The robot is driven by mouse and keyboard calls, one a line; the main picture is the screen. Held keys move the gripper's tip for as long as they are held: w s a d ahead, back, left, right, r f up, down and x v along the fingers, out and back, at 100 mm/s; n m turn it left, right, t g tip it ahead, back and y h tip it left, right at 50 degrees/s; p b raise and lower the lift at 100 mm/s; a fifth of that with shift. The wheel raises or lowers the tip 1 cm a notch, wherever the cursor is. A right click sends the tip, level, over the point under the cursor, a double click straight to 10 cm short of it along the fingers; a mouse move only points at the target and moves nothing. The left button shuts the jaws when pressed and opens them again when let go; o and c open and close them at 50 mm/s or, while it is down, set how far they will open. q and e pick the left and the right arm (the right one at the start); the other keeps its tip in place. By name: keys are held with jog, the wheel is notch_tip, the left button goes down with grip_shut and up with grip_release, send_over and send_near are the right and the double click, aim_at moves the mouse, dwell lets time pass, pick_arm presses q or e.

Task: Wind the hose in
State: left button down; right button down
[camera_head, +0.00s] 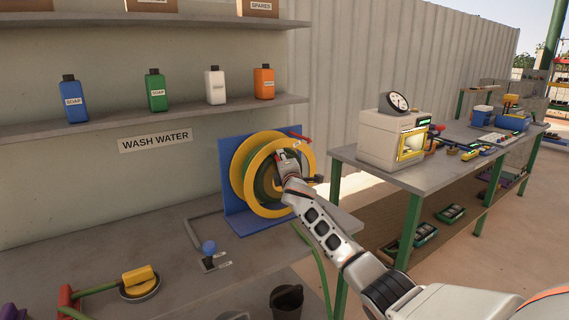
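A yellow hose reel (244,160) on a blue stand (232,208) sits on the lower bench below the shelves. Some green hose (262,185) shows inside the reel, and a length of green hose (318,252) hangs over the bench edge beside it. My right gripper (284,157) is in front of the reel, near its middle. It is too small and partly hidden, so I cannot tell whether it is open or holds the crank. A red piece (302,139) shows at the reel's upper right. My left gripper is not in view.
A blue-knobbed lever (209,249) and a yellow round tool (139,283) are on the bench. A dark bucket (287,300) stands below its edge. A table (350,155) with a white gauge machine (391,137) is at right. Soap bottles (156,91) line the shelf.

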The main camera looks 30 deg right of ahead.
jog(key=shift+d+r, duration=0.1)
jog(key=shift+d, duration=0.2)
jog(key=c, duration=1.7)
grip_release()
jog(key=shift+v, duration=5.95)
